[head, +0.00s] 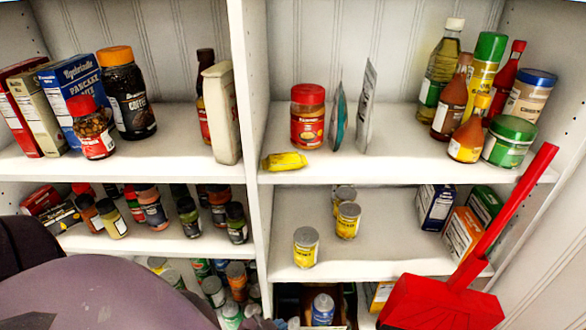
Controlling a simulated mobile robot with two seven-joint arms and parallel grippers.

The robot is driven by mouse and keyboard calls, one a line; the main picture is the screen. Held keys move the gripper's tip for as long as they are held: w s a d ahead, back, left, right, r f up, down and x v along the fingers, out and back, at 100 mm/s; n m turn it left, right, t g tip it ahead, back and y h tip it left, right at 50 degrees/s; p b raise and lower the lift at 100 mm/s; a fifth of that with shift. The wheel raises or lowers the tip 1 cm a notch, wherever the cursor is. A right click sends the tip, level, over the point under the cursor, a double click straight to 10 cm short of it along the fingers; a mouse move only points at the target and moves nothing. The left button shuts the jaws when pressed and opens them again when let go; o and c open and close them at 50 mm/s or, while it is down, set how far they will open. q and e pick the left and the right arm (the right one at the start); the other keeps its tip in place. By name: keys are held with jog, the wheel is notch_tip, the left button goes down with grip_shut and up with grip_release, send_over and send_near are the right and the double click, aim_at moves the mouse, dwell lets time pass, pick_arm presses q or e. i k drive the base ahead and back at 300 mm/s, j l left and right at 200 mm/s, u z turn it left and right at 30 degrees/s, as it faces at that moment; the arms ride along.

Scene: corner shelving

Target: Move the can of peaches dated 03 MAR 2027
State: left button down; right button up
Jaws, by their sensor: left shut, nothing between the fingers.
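Three yellow-labelled cans with grey lids stand upright on the middle right shelf: a front can (305,249), a second can (348,221) and a rear can (344,194) partly hidden behind it. The labels are too small to read, so I cannot tell which are peaches or which bears 03 MAR 2027. My left arm fills the lower left. My left gripper (260,323) shows only slightly at the bottom edge, below the cans and apart from them. It is shut and empty. My right gripper is not in view.
A red dustpan (447,302) with a long handle stands at the right, before the shelves. Boxes (436,206) stand right of the cans, with bare shelf between. A white divider (250,130) separates the left shelves. A yellow packet (284,161) lies at the upper shelf's edge.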

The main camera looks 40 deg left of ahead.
aim_at(306, 238)
jog(key=k+j+u, duration=0.1)
jog(key=u, duration=0.35)
jog(key=j+u, duration=0.25)
jog(key=u, duration=0.2)
